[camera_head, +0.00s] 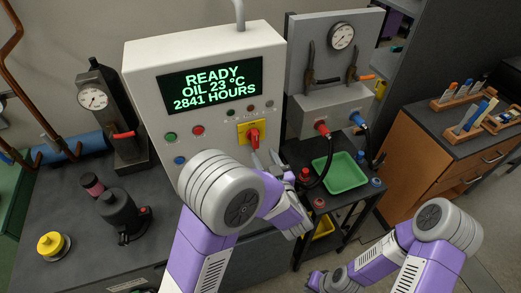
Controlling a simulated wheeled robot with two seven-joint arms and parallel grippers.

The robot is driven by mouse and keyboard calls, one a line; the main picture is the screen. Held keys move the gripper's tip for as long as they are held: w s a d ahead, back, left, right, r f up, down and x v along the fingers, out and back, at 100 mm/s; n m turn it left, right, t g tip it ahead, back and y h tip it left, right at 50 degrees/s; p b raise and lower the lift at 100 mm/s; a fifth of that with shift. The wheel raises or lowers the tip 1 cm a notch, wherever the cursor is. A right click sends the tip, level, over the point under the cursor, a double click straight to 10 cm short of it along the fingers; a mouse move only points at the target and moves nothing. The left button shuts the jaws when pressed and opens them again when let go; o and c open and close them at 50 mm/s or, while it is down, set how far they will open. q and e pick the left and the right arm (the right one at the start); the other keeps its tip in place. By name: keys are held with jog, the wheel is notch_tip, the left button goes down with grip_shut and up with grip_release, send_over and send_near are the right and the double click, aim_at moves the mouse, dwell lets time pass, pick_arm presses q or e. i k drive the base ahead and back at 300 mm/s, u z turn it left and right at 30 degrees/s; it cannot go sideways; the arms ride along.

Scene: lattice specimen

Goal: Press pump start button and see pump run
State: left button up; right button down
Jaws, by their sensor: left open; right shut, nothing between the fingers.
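A pale control cabinet (145,75) stands on the dark bench. Its lit screen (211,88) reads READY, OIL 23 °C, 2841 HOURS. Below the screen are a green button (171,137), a red button (198,130) and a blue button (180,160). A red rotary switch on a yellow plate (243,127) sits to their right. My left gripper (267,159) is open, its fingertips just below the red switch; contact cannot be told. My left arm's large joint covers the cabinet's lower front. My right arm shows at lower right, but its gripper is outside the picture.
Left of the cabinet stand a dark gauge press (120,125), a black pot (120,210) and a yellow-topped part (50,243). At right are a gauge panel (312,65) with hoses, a green tray (340,172) and a wooden drawer cabinet (440,150).

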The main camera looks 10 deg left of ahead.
aim_at(170, 138)
jog(key=u, duration=1.35)
